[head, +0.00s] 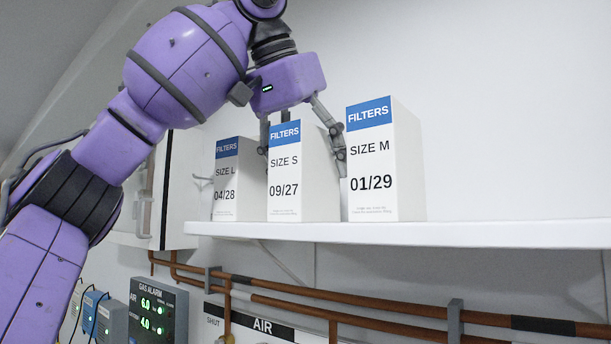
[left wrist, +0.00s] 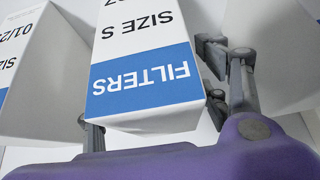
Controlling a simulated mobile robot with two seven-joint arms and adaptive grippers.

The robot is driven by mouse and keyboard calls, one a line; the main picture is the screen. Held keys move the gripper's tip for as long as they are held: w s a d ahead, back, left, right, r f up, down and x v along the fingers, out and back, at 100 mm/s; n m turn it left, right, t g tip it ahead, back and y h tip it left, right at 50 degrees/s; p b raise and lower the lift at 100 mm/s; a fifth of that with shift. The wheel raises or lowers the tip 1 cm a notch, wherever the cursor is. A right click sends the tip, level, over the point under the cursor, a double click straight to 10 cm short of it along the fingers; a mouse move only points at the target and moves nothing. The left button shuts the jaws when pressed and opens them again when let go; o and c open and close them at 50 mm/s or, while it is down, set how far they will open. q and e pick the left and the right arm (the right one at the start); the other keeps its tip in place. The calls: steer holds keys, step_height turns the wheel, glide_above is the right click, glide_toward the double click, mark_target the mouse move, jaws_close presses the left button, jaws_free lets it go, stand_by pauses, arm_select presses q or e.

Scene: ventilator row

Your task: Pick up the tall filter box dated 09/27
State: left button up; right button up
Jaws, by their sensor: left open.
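The tall filter box dated 09/27 (head: 284,204), white with a blue FILTERS band and SIZE S, stands upright on the shelf between two other boxes. My left gripper (head: 302,153) is above and behind its top, open, with one finger on each side of it. In the left wrist view the same box (left wrist: 140,50) appears upside down between the fingers (left wrist: 160,105). I cannot tell whether either finger touches it. Nothing shows it lifted. My right gripper is in neither view.
A SIZE L box dated 04/28 (head: 226,180) stands close on the left, and a SIZE M box dated 01/29 (head: 371,160) on the right. The white shelf (head: 500,233) is clear further right. Brown pipes (head: 400,308) and a gas alarm panel (head: 157,310) are below.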

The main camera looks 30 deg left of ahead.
arm_select(q)
steer(key=shift+w+f, duration=0.35)
steer(key=shift+f, duration=0.05)
steer(key=shift+s, duration=0.15)
steer(key=c, duration=1.4)
steer(key=shift+r, duration=0.2)
